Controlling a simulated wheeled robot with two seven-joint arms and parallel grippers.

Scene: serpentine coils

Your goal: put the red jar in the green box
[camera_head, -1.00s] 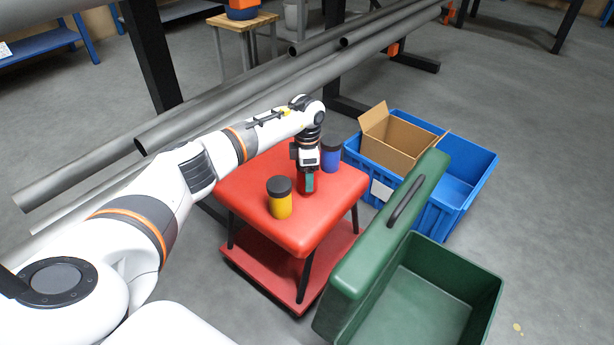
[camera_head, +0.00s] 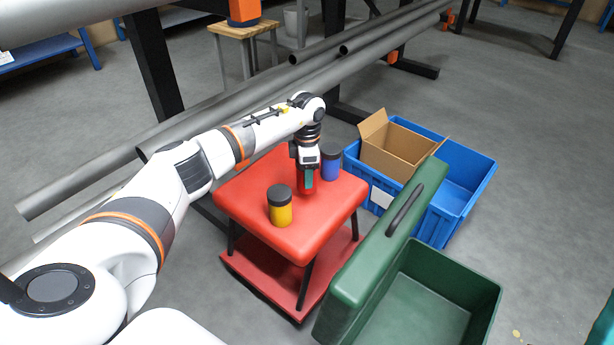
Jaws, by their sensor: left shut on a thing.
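My left gripper (camera_head: 306,179) points down over the red padded top of the stool and is shut on the red jar (camera_head: 302,188). The jar is mostly hidden by the fingers and blends with the red seat. I cannot tell whether it touches the seat. The green box (camera_head: 345,282) stands open on the floor at the lower right, its lid raised on the left side with a dark handle. Its visible inside is empty. A teal piece (camera_head: 603,330) at the bottom right corner looks like part of my right gripper; its jaws cannot be made out.
A yellow jar (camera_head: 280,212) and a blue jar (camera_head: 330,168), both dark-lidded, stand on the red stool (camera_head: 335,207) close to the left gripper. A blue crate (camera_head: 458,205) with a cardboard box (camera_head: 402,152) is behind the green box. Grey pipes (camera_head: 245,100) run behind the stool.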

